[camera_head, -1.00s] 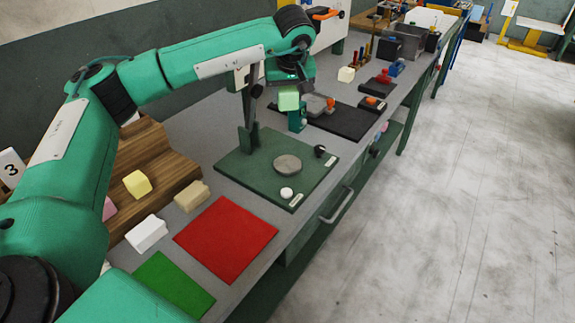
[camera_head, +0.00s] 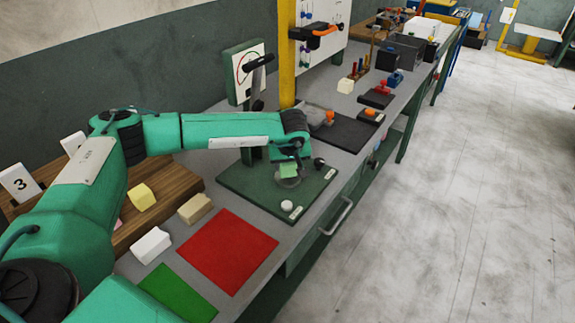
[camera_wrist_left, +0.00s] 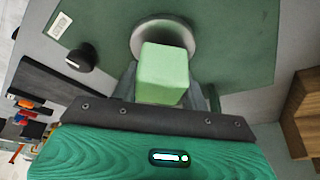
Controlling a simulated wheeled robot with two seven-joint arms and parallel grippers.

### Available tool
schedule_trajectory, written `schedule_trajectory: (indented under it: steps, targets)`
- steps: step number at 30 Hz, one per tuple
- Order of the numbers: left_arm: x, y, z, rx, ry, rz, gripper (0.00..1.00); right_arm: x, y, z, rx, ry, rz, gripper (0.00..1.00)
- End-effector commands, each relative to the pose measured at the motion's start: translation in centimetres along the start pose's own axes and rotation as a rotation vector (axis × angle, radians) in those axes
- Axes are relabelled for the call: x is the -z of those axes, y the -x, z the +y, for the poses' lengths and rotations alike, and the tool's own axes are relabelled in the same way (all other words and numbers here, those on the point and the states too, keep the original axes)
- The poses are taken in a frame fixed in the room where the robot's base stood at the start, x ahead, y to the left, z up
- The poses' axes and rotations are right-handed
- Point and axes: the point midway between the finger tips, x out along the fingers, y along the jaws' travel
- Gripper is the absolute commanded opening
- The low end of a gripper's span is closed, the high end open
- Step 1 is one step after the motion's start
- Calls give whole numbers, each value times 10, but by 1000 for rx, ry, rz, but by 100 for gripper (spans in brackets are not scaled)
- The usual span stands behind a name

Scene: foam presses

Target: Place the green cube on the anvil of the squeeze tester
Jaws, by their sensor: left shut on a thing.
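The light green cube (camera_head: 289,170) is held in my left gripper (camera_head: 290,164), just above the squeeze tester. In the left wrist view the cube (camera_wrist_left: 163,73) sits between the fingers and covers part of the round grey anvil (camera_wrist_left: 146,34). The anvil (camera_head: 290,182) also shows in the head view, partly hidden by the cube. I cannot tell whether the cube touches it. The squeeze tester has a dark green base (camera_head: 245,187), a black knob (camera_head: 319,163), a white button (camera_head: 287,205) and an upright dial (camera_head: 247,72). My right gripper is not in view.
A red mat (camera_head: 228,251) and a green mat (camera_head: 176,294) lie on the bench nearby. White (camera_head: 151,245), tan (camera_head: 195,208) and yellow (camera_head: 142,197) blocks stand left of the tester. A yellow post (camera_head: 287,55) rises behind it. A black plate (camera_head: 345,131) lies farther along the bench.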

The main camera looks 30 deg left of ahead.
Motion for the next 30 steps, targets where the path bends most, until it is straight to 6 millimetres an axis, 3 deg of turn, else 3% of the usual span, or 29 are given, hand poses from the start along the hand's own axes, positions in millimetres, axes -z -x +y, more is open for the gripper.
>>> schedule_trajectory:
  steps: [5,14,15,18,30]
  targets:
    - [-5,-11,0,-1,0,1,23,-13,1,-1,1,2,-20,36]
    - [-6,-15,0,-1,0,0,23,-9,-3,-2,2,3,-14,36]
    - [-6,-14,0,-1,0,0,51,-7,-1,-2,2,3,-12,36]
    - [-6,-14,0,-1,0,0,66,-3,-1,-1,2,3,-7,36]
    - [-5,-6,0,-3,0,1,66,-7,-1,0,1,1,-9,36]
